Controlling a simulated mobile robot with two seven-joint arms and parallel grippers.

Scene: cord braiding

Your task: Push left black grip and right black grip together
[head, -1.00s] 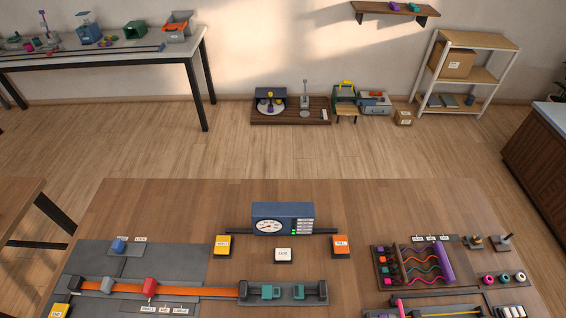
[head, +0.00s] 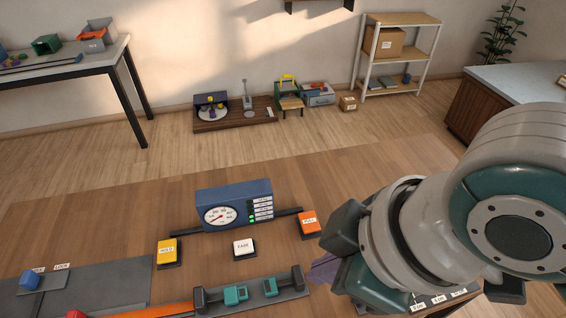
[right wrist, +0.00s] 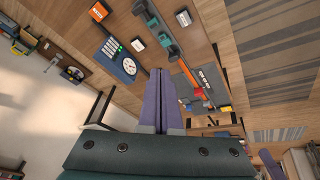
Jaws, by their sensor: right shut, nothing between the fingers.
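A grey rail plate on the table carries two dark upright end grips, the left black grip (head: 199,299) and the right black grip (head: 297,279). They stand well apart, with two teal blocks (head: 236,294) (head: 270,286) between them. An orange strap (head: 165,310) runs up to the left grip from the left. My right gripper (head: 324,270) has purple fingers, is shut and empty, and hangs just to the right of the right grip, apart from it in the picture. Its fingers also show in the right wrist view (right wrist: 161,72).
A blue gauge box (head: 234,204) stands behind the rail, with a yellow button (head: 167,250), a white button (head: 243,247) and an orange button (head: 309,222) around it. My right arm covers most of the cord board at right. Bare table lies at the back.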

